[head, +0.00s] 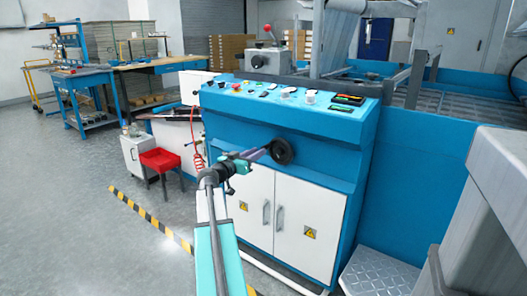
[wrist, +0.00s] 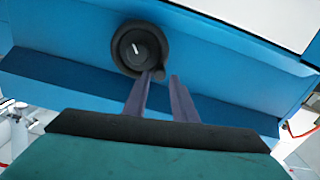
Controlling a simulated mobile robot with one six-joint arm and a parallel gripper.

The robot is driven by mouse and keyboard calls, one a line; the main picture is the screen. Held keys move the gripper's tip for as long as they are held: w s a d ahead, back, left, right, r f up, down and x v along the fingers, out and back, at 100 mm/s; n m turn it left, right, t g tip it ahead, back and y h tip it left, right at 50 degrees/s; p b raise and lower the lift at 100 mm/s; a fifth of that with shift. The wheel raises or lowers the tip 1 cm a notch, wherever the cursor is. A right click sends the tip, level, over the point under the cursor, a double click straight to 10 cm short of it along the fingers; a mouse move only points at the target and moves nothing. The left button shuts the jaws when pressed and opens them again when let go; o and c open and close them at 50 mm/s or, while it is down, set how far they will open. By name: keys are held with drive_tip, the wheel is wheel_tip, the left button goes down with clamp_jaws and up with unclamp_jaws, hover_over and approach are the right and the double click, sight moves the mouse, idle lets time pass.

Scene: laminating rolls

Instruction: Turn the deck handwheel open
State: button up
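The deck handwheel (head: 281,152) is a small black round wheel on the blue front of the machine, above the white cabinet doors. In the wrist view the handwheel (wrist: 140,48) shows a pale mark at its hub, and its rim bulges out at lower right. My gripper (head: 263,153) reaches it from the left in the head view. In the wrist view the two purple fingers of my gripper (wrist: 161,77) stand apart with blue panel showing between them. Their tips are at the wheel's lower right edge. I cannot tell whether they touch it.
A sloped control panel (head: 290,97) with buttons lies above the wheel. White cabinet doors (head: 290,220) with handles are below. A grey step (head: 378,272) stands at lower right. A red stool (head: 160,162) and white cabinet (head: 134,155) stand left. Open floor lies at left.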

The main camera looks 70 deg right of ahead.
sight(278, 153)
drive_tip(key=shift+b+x, duration=0.35)
drive_tip(key=shift+x, duration=2.25)
clamp_jaws()
drive_tip(key=shift+f, duration=0.1)
